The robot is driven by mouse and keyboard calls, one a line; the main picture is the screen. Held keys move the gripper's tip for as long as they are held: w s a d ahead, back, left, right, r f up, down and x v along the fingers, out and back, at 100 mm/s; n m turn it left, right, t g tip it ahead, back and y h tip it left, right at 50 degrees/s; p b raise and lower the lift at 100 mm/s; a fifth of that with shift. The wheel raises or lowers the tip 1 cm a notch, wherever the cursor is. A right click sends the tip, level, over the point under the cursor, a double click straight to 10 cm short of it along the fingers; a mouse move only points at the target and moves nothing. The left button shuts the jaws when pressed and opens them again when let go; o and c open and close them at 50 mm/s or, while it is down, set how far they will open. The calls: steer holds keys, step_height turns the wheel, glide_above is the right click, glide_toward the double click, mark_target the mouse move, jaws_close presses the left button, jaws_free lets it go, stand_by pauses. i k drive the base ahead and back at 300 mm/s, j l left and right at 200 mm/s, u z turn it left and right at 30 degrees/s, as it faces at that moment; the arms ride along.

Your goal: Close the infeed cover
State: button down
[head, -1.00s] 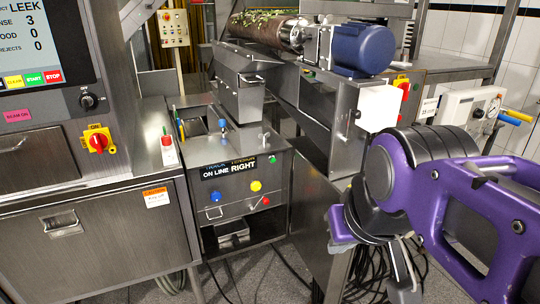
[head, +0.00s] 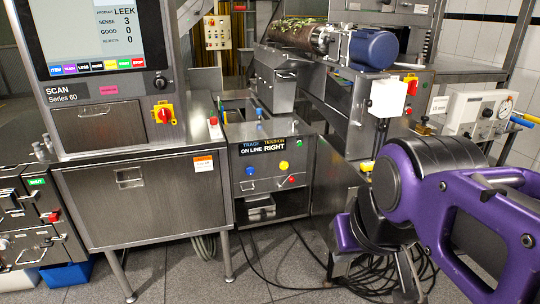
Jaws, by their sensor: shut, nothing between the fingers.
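A grey steel hood with a small handle (head: 273,78), which may be the infeed cover, sits tilted at the back of the middle machine, below the belt conveyor. In front of it, the top of the machine (head: 240,106) shows an open recess. I cannot tell for sure which panel is the infeed cover. My gripper (head: 375,278) is at the lower right, below my purple arm, shut and empty. It is well apart from the hood and touches nothing that I can see.
The scanner cabinet with a screen (head: 103,35) stands at left. A white box (head: 388,97) juts out at right. Black cables (head: 290,262) lie on the floor. Grey floor (head: 185,285) is clear in front.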

mark_target(336, 180)
steer(key=u, duration=1.25)
steer(key=l+u, duration=0.15)
steer(key=l, duration=3.25)
steer(key=k+l, duration=0.35)
